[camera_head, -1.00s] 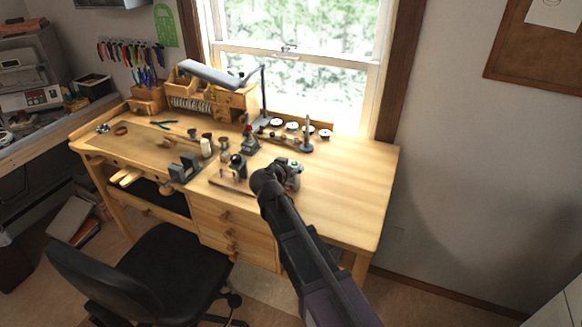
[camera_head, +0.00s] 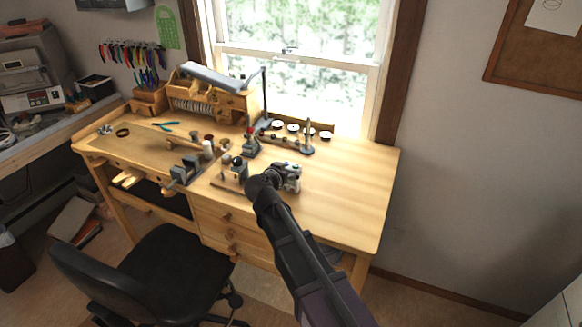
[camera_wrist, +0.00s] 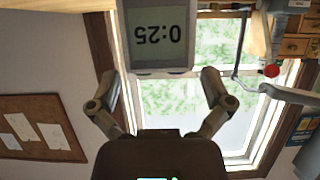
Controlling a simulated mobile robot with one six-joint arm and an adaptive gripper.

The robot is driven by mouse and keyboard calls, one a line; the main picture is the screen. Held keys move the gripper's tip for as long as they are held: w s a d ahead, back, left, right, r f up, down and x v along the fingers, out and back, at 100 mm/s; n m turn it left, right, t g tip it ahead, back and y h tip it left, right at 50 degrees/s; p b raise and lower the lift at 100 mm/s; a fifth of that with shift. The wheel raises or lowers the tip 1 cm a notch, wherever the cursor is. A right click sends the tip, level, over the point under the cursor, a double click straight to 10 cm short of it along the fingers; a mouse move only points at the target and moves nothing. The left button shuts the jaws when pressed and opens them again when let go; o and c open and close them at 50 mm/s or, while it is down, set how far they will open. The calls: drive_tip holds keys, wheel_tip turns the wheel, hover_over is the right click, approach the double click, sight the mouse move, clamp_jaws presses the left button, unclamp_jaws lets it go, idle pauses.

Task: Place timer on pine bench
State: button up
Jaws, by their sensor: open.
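The timer (camera_wrist: 157,35) is a pale box with a grey display reading 0:25, upside down at the top of the wrist view. In the head view, it appears as a small whitish shape (camera_head: 292,171) just beyond my arm's end, over the pine bench (camera_head: 350,173); its base is hidden from clear sight. My gripper (camera_wrist: 162,75) is open, with a fingertip on either side of the timer's near end and visible gaps to both sides. In the head view, my gripper (camera_head: 280,178) is dark and partly hidden by my wrist.
Small tools and a black-and-grey device (camera_head: 235,170) stand left of my gripper. A stand with a post (camera_head: 308,138) is behind it. A desk lamp (camera_head: 263,95) and wooden organizer (camera_head: 205,95) stand at the back. The bench's right side is clear. A black chair (camera_head: 155,270) stands in front.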

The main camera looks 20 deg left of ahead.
drive_tip(key=p+v, duration=0.3)
drive_tip(key=v, duration=0.6)
idle(0.7)
drive_tip(key=w+d+f+g+h, duration=0.1)
drive_tip(key=d+f+g, duration=0.1)
drive_tip(key=d, duration=0.6)
drive_tip(key=w+d+f+g+h, duration=0.1)
drive_tip(key=d+f+g, duration=0.1)
drive_tip(key=d, duration=0.6)
drive_tip(key=w+d+f+g+h, duration=0.1)
drive_tip(key=d+f+g, duration=0.1)
drive_tip(key=d, duration=0.5)
drive_tip(key=shift+w+d+f+m+g, duration=0.2)
drive_tip(key=shift+d+f+m+g, duration=0.1)
drive_tip(key=shift+d+f+m, duration=0.1)
drive_tip(key=s+d+f+g+y, duration=0.2)
drive_tip(key=s+d+g, duration=0.1)
drive_tip(key=d, duration=0.7)
drive_tip(key=s+d+f+n+g+y, duration=0.1)
drive_tip(key=s+d+g, duration=0.3)
drive_tip(key=d, duration=0.6)
drive_tip(key=shift+s+d+f+n+y, duration=0.3)
drive_tip(key=shift+s+f+y, duration=0.2)
drive_tip(key=shift+s+f, duration=0.55)
drive_tip(key=shift+s+r, duration=0.2)
